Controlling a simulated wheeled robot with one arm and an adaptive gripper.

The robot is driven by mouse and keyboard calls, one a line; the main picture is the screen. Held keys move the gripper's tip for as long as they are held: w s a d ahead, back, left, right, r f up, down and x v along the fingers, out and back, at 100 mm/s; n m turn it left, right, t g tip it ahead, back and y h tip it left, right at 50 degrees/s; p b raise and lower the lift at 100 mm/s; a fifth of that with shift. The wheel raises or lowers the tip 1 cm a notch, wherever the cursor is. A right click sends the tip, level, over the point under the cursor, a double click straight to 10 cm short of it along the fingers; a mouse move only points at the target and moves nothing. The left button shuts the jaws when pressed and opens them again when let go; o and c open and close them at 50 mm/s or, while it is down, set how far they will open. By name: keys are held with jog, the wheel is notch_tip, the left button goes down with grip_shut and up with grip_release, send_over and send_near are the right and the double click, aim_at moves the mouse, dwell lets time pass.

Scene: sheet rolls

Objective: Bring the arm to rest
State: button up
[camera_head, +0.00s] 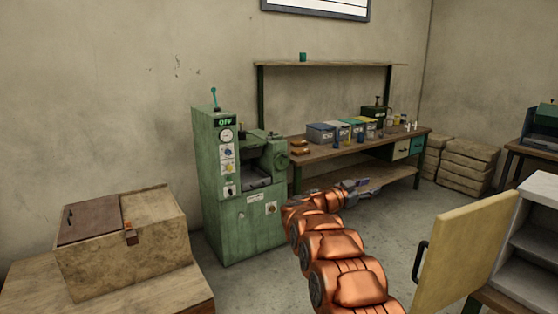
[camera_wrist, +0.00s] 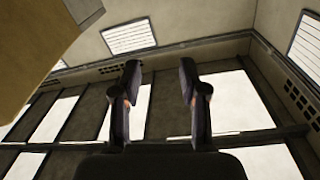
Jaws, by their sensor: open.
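My orange arm reaches forward from the lower right in the head view, with my gripper (camera_head: 355,188) at its far end, small and in front of the workbench's lower shelf. In the wrist view my gripper (camera_wrist: 160,95) shows two dark fingers standing apart with nothing between them. The wrist camera looks up at the ceiling, with bright panels and high windows behind the fingers. I see nothing held.
A green machine (camera_head: 238,190) stands left of my arm. A workbench (camera_head: 350,150) with several bins is behind it. A yellowish door panel (camera_head: 465,255) with a black handle stands close at right. A worn box (camera_head: 120,240) sits at left. Stacked bundles (camera_head: 465,165) lie at the back right.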

jog(key=w+a+r+n+t+y, duration=0.2)
jog(key=a+r+n+t+y, duration=0.6)
jog(key=a+r+y, duration=0.3)
jog(key=s+a+f+n+g+y, duration=0.4)
jog(key=s+a+n+y, duration=0.2)
jog(key=s+a+y, duration=0.5)
jog(key=s+d+f+g+h, duration=0.2)
jog(key=s+f+g, duration=0.3)
jog(key=s, duration=1.3)
jog(key=s+d+f+g+h, duration=0.2)
jog(key=s+d+f+g, duration=0.3)
jog(key=s, duration=1.4)
jog(key=s+d+f+g+h, duration=0.2)
jog(key=s+d+f+g, duration=0.2)
jog(key=s, duration=1.4)
notch_tip(320, 180, down, 3)
jog(key=shift+s+f+n+g, duration=0.15)
jog(key=shift+s+n+g, duration=0.1)
jog(key=shift+n+g, duration=0.15)
